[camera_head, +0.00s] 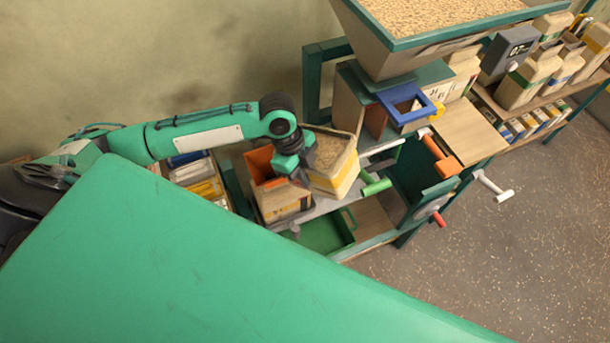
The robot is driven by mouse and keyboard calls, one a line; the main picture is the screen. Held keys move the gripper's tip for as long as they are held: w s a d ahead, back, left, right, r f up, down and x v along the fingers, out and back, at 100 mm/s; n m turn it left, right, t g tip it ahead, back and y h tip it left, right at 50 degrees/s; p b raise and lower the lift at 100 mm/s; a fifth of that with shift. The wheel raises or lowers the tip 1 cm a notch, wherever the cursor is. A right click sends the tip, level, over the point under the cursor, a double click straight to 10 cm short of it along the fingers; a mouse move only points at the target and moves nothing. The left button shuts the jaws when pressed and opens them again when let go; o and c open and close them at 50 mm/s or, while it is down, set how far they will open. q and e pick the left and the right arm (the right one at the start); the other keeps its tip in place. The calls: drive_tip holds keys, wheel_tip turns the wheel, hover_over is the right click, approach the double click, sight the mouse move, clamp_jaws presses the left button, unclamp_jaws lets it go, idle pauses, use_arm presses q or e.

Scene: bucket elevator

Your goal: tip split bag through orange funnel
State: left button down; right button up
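The orange funnel (260,163) stands in the open shelf bay at the left, over a tan container with a yellow band (285,205). A tan bag with a yellow band (340,173) is just right of it, tilted, its open top showing grain. I take it for the split bag, though no split is clear. My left gripper (303,165) points down between funnel and bag, against the bag's left side. Its fingertips are small and partly hidden, so I cannot tell whether they grip the bag. My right gripper is out of view.
A large grain hopper (420,47) overhangs at the top. A green tray (325,235) is below. The floor at right is clear, apart from scattered specks.

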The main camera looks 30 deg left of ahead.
use_arm(q)
drive_tip(key=shift+w+a+r+h+b, duration=0.15)
drive_tip(key=shift+r+h+b, duration=0.3)
drive_tip(key=shift+h+b, duration=0.6)
drive_tip(key=shift+a+r+h+b, duration=0.1)
drive_tip(key=shift+r+h+b, duration=0.25)
drive_tip(key=shift+h+b, duration=1)
drive_tip(key=shift+a+h+b, duration=0.2)
drive_tip(key=shift+h+b, duration=0.5)
drive_tip(key=shift+b, duration=1.25)
drive_tip(key=shift+a+g+h+b, duration=0.35)
drive_tip(key=shift+h+b, duration=0.65)
drive_tip(key=shift+b, duration=0.35)
drive_tip(key=shift+a+f+h+b, duration=0.25)
drive_tip(key=shift+f+h+b, duration=0.5)
drive_tip(key=shift+b, duration=0.75)
drive_tip(key=shift+a+f+h+b, duration=0.25)
drive_tip(key=shift+f+b, duration=0.5)
drive_tip(key=shift+b, duration=0.35)
drive_tip(key=shift+a+r+b, duration=0.1)
drive_tip(key=shift+r+b, duration=0.05)
drive_tip(key=shift+b, duration=0.15)
drive_tip(key=shift+h, duration=0.3)
